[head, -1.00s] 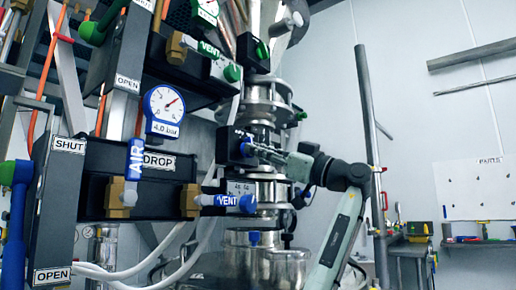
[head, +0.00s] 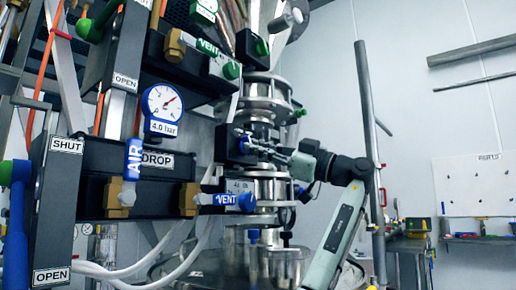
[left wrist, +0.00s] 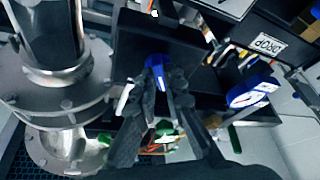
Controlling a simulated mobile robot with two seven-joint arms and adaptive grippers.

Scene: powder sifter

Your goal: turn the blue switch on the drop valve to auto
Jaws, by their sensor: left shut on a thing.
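The blue switch (head: 243,143) sits on the front of a black box (head: 228,147) beside the steel valve column. In the left wrist view it is a blue lever (left wrist: 157,65) between the two dark fingers. My left gripper (head: 252,146) is shut on it, and its fingers hide part of it; they also show in the left wrist view (left wrist: 156,88). A white label (head: 239,187) hangs just below the box, but its text is too small to read surely. The switch's setting cannot be read. My right gripper is not in view.
Left of the switch is the DROP panel (head: 157,161) with a blue AIR lever (head: 133,160), a blue VENT lever (head: 226,200) and a 4.0 bar gauge (head: 163,101). The steel column (head: 268,92) stands close behind the gripper. Open room lies to the right.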

